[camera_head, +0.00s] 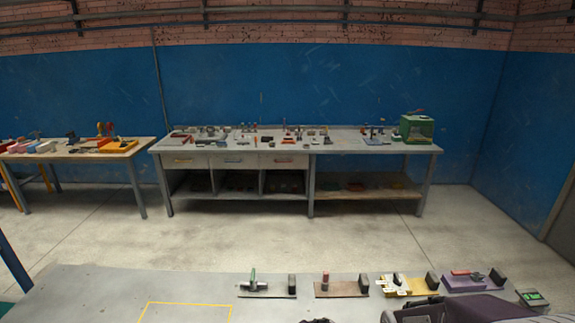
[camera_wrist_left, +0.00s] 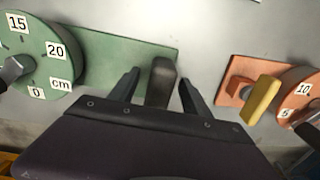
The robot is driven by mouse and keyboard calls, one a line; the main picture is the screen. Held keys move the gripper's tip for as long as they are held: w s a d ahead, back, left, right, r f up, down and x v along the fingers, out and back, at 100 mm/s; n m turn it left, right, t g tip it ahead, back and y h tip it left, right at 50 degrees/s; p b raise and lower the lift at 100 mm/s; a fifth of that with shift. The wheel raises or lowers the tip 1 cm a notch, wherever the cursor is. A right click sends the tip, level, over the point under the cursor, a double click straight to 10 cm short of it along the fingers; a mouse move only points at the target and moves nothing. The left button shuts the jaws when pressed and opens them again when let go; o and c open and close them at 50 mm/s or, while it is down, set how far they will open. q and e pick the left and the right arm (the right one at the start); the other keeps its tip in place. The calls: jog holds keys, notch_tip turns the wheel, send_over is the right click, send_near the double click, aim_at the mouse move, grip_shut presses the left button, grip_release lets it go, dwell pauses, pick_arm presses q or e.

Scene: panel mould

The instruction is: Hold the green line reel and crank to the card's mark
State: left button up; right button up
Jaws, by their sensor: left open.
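In the left wrist view the green reel's round dial (camera_wrist_left: 38,55) fills the left side, marked 0, 15, 20 and cm. It sits on a green plate (camera_wrist_left: 135,58). A silver crank (camera_wrist_left: 12,70) with a dark end is partly cut off at the left edge. A dark upright grip (camera_wrist_left: 162,78) stands at the plate's right end. My left gripper (camera_wrist_left: 160,88) is open, with a finger on each side of this grip and gaps visible. In the head view a green upright reel (camera_head: 253,281) with a dark block (camera_head: 292,284) stands on the near bench. My right gripper is not seen.
An orange device (camera_wrist_left: 262,90) with a yellow block and numbered dial lies right of the green plate. On the near bench are a red-topped device (camera_head: 325,283), white cards (camera_head: 390,284), a purple device (camera_head: 468,282) and a green box (camera_head: 533,298). A yellow outline (camera_head: 185,304) marks clear bench.

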pick_arm(q)
notch_tip(320, 180, up, 12)
jog(key=shift+f, duration=0.2)
jog(key=w+a+r+n+t+b, duration=0.1)
jog(key=w+a+r+n+b, duration=0.15)
jog(key=w+r, duration=0.35)
jog(key=w+a+r+n+t+b, duration=0.1)
jog(key=a+r, duration=0.2)
jog(key=a, duration=0.3)
jog(key=w+a+r+n+b, duration=0.2)
jog(key=a+r, duration=0.1)
jog(key=a, duration=0.3)
jog(key=s+a+r+n+b, duration=0.2)
jog(key=s+a+n, duration=0.65)
jog(key=a, duration=0.25)
jog(key=s+a+f+n, duration=0.1)
jog(key=s+f+n, duration=0.1)
jog(key=s+n, duration=0.5)
jog(key=s+a+f+n, duration=0.2)
jog(key=s+n, duration=0.6)
jog(key=n, duration=0.8)
jog(key=shift+s+a+f+n+g+b, duration=0.2)
jog(key=shift+f+n+g+b, duration=0.1)
jog(key=shift+g+b, duration=0.1)
